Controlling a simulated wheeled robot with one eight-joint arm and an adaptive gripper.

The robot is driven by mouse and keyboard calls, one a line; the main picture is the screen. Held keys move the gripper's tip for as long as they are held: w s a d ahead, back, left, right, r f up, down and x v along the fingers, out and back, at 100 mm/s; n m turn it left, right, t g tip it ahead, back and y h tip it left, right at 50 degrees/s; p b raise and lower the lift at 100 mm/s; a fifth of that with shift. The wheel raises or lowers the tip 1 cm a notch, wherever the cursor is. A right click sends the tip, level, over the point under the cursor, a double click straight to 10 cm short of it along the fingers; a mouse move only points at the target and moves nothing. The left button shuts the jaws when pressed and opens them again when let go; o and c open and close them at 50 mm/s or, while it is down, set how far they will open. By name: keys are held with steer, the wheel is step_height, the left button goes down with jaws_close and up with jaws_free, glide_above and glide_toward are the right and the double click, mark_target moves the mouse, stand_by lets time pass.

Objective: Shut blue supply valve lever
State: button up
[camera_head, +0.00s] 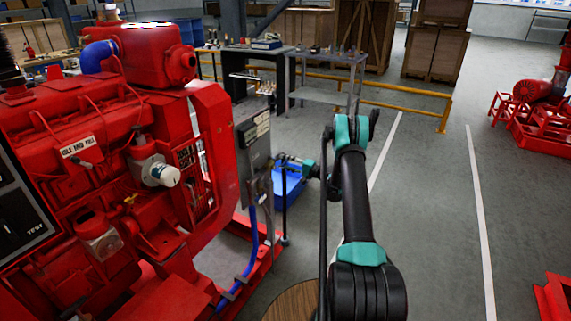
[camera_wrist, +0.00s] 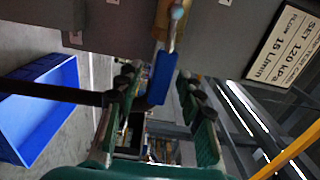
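The blue valve lever (camera_wrist: 162,78) shows in the wrist view, hanging from a brass-coloured fitting at the edge of a grey panel (camera_wrist: 215,55). My gripper (camera_wrist: 157,88) is open, with one finger on each side of the lever. The lever's blue end lies between the fingers in the picture. I cannot tell whether either finger touches it or how deep it sits. In the head view my gripper (camera_head: 283,161) is at the right side of the grey panel (camera_head: 254,150). The lever cannot be made out there.
A blue bin (camera_head: 289,188) stands on the floor below my gripper. The red diesel engine (camera_head: 120,140) fills the left, with a blue hose (camera_head: 246,265) below the panel. A yellow rail (camera_head: 400,88) and workbench (camera_head: 330,58) stand behind. Open floor lies to the right.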

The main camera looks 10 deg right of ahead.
jaws_close()
